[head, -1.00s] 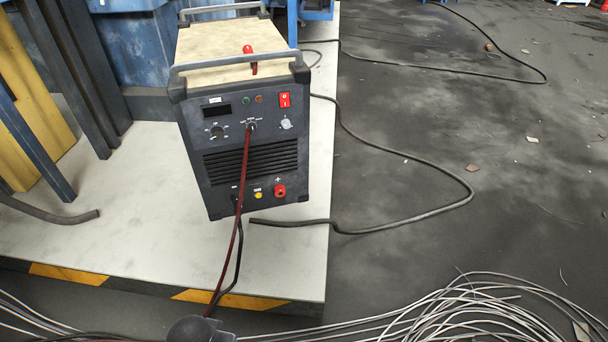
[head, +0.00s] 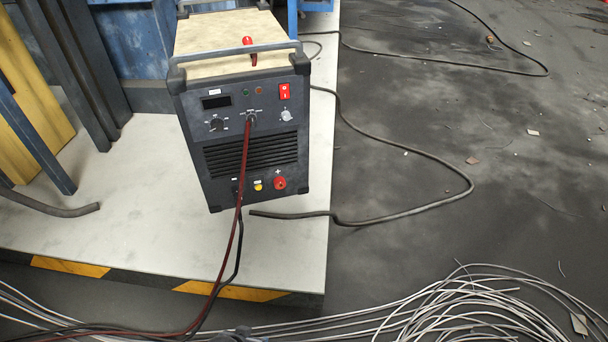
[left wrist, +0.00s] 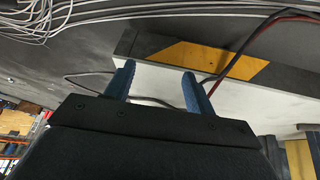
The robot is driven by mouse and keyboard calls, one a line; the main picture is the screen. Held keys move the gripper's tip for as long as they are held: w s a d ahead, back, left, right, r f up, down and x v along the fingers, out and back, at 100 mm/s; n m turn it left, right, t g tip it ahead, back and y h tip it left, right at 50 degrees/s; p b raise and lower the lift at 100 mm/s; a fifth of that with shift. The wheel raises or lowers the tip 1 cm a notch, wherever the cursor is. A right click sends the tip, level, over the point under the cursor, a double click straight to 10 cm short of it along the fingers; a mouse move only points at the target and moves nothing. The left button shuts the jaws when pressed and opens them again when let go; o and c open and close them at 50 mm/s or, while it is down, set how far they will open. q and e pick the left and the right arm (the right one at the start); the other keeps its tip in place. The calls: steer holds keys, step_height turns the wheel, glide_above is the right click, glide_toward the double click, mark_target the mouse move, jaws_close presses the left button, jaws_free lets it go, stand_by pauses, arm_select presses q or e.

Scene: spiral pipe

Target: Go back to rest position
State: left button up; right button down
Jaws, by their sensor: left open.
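My left gripper (left wrist: 160,82) shows in the left wrist view. Its two blue fingers stand apart with nothing between them. Beyond them are the platform's striped edge and some cables. In the head view neither gripper shows clearly; a small dark shape (head: 243,334) sits at the bottom edge, and I cannot tell which part it is. A black welding machine (head: 250,150) with a beige top stands upright on the platform. A dark red cable (head: 238,225) and a black cable run from its front down to the floor. My right gripper is not in view.
The white platform (head: 110,225) has a black and yellow edge. Loose wire coils (head: 470,310) lie on the floor at the bottom right. A dark hose (head: 420,212) loops to the right. Yellow and dark beams stand at left. The floor at right is mostly open.

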arm_select(q)
steer(key=s+d+f+t+h, duration=0.1)
steer(key=s+d+f, duration=0.1)
steer(key=d+f, duration=0.35)
steer(key=s+d+f+t+h, duration=0.1)
steer(key=s+d+f, duration=0.15)
steer(key=f, duration=0.65)
steer(key=a+r+g+y+p, duration=0.1)
steer(key=r+p, duration=0.8)
steer(key=r, duration=1.2)
steer(key=s+a+r+g+y+p, duration=0.1)
steer(key=a+r+g+p, duration=0.3)
steer(key=r, duration=1.7)
steer(key=a+p, duration=0.2)
steer(key=p, duration=0.2)
steer(key=shift+s+a+r+p, duration=0.25)
steer(key=shift+r+p, duration=0.1)
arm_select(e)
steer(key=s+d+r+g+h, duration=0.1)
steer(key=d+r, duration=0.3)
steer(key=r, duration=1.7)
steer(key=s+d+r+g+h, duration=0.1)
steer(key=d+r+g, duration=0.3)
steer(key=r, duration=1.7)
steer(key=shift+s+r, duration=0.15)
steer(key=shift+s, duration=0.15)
